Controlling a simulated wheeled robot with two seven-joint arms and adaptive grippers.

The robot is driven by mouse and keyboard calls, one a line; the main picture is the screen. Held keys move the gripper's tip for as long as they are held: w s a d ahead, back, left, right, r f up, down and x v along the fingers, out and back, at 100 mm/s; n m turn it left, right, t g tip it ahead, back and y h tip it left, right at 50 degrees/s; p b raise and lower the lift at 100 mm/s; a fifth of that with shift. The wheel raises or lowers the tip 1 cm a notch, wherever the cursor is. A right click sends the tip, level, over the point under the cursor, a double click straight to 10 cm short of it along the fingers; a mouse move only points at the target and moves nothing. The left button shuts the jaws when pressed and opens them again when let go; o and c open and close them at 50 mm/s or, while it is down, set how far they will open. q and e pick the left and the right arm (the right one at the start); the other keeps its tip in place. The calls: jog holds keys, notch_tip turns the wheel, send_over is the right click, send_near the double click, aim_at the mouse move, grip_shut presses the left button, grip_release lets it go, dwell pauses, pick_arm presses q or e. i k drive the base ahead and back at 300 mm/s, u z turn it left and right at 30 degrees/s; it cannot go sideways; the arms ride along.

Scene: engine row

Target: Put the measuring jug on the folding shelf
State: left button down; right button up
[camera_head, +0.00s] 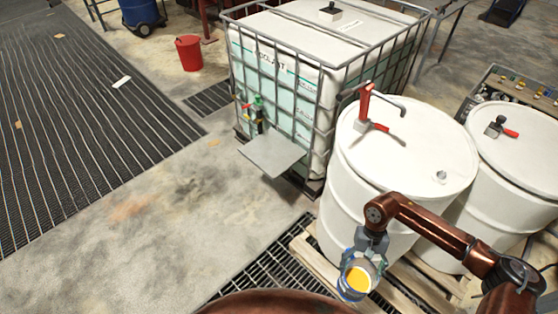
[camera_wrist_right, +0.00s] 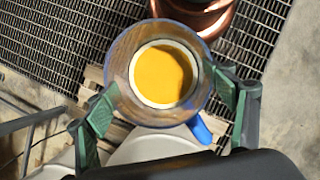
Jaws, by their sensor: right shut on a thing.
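The measuring jug (camera_head: 352,286) is a round blue-tinted vessel with yellow liquid inside. My right gripper (camera_head: 362,262) is shut on it and holds it upright in front of the near white drum. In the right wrist view the jug (camera_wrist_right: 165,120) sits between the two green-padded fingers, its blue handle or spout pointing to the lower right. The folding shelf (camera_head: 272,153) is a flat grey plate, level and empty, on the front of the caged tank. The jug is apart from it, to its lower right. My left gripper is not in view.
The caged tank (camera_head: 300,40) has a tap (camera_head: 258,115) just above and left of the shelf. A white drum (camera_head: 395,160) with a red pump stands right of the tank, on a wooden pallet (camera_head: 320,257). Floor left of the shelf is clear.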

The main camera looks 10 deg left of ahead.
aim_at(269, 158)
jog(key=u, duration=1.4)
jog(key=i, duration=1.05)
jog(key=u, duration=0.35)
jog(key=i, duration=1.3)
jog(key=z, duration=1.1)
jog(key=i, duration=0.9)
jog(key=z, duration=0.8)
